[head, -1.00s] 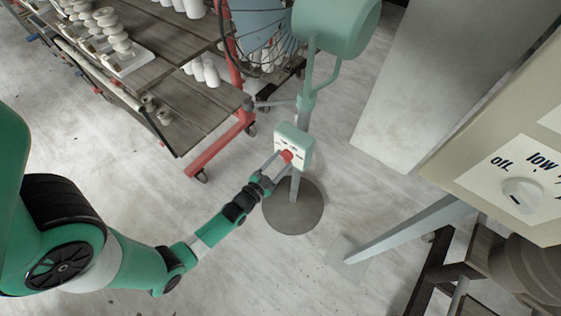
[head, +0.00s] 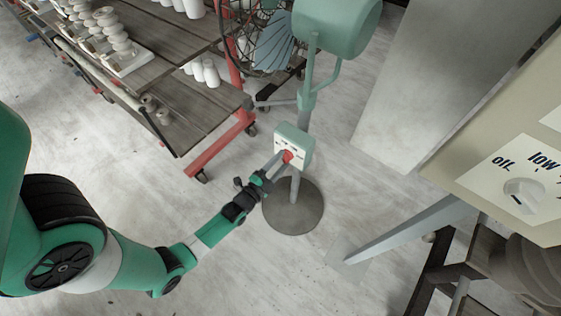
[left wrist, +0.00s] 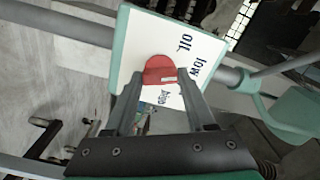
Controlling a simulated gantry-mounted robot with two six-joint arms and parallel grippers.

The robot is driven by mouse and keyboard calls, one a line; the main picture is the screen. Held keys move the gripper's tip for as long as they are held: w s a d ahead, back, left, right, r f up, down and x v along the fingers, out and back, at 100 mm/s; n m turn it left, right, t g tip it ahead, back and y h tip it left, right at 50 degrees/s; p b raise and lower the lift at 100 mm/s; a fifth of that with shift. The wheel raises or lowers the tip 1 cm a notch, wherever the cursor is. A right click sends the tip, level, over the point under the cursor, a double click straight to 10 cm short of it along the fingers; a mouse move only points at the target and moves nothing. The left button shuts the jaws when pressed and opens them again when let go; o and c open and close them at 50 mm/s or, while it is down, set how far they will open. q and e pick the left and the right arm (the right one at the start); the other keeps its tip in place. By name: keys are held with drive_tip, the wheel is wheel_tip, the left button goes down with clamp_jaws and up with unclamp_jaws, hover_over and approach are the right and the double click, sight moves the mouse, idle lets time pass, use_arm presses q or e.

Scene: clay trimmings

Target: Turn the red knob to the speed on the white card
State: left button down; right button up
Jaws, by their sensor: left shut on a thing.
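The red knob (head: 288,157) sits on the white face of a green control box (head: 305,147) on the fan's post. In the left wrist view the red knob (left wrist: 157,70) is between the fingertips of my left gripper (left wrist: 158,78), which is shut on it. The box's plate (left wrist: 140,38) reads "off", "low" and "high". A pale mark on the knob lies on its lower right side, toward the low and high words; its exact setting is hard to tell. My right gripper is out of view.
The green fan (head: 335,25) stands on a round base (head: 293,207). A shelf cart (head: 190,115) with white pots is at the left. Floor in front is clear.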

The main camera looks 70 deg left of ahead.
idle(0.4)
use_arm(q)
drive_tip(key=shift+c, duration=1.2)
unclamp_jaws()
drive_tip(key=shift+s, duration=0.1)
drive_tip(key=shift+s+d, duration=0.2)
drive_tip(key=shift+s, duration=0.1)
drive_tip(key=p+v, duration=0.3)
drive_tip(key=v, duration=0.7)
drive_tip(key=shift+s+d, duration=0.25)
drive_tip(key=shift+s, duration=0.05)
